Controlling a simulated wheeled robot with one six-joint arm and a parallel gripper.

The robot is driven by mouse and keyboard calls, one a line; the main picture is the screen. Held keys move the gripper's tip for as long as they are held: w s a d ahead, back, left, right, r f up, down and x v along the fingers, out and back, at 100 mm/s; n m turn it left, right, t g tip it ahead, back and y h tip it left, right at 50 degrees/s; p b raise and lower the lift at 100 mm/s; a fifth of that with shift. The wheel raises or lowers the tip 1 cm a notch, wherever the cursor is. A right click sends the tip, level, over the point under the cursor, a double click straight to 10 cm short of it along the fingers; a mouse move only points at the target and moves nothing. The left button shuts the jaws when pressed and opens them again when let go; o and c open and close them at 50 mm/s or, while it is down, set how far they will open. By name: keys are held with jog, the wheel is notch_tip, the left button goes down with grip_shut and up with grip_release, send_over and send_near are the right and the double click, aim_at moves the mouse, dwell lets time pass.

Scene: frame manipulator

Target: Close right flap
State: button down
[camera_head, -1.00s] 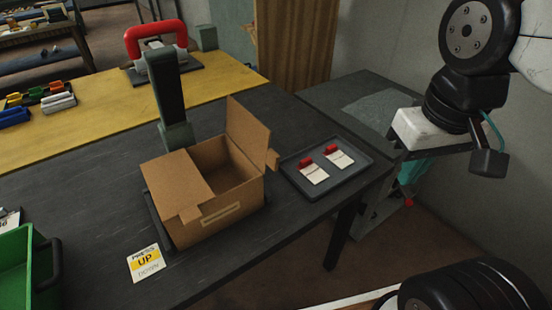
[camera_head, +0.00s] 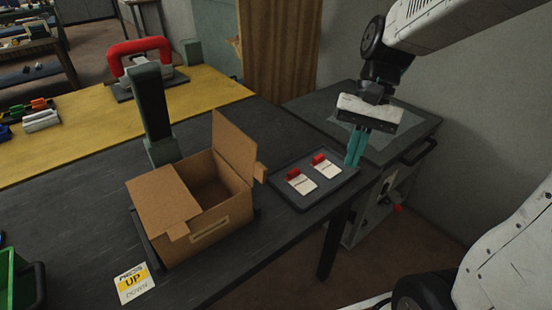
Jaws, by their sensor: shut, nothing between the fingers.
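A brown cardboard box (camera_head: 207,225) stands on the dark table. Its left flap (camera_head: 160,197) lies folded over the left part of the opening. Its right flap (camera_head: 235,148) stands upright, and the right part of the opening is uncovered. A small tab (camera_head: 260,172) sticks out at the right flap's lower edge. My gripper (camera_head: 352,163) points down with its teal fingers together and empty. It is to the right of the box, by the right edge of the dark tray, apart from the flap.
A dark tray (camera_head: 330,189) with two red-and-white items lies between the box and my gripper. A dark post (camera_head: 152,103) stands behind the box. A card marked UP (camera_head: 134,283) lies in front. A grey cabinet (camera_head: 420,133) is at the right.

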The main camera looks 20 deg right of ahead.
jog(key=w+a+m+y, duration=0.3)
jog(key=w+m+y, duration=0.4)
jog(key=w, duration=0.6)
jog(key=s+a+f, duration=0.2)
jog(key=a, duration=0.3)
jog(key=s+a+f+m, duration=0.1)
jog(key=s+a+f, duration=0.1)
jog(key=a, duration=0.3)
jog(key=shift+s+a+f+g+h, duration=0.15)
jog(key=shift+s+f+g+h, duration=0.25)
jog(key=shift+f, duration=0.45)
jog(key=shift+w+r, duration=0.1)
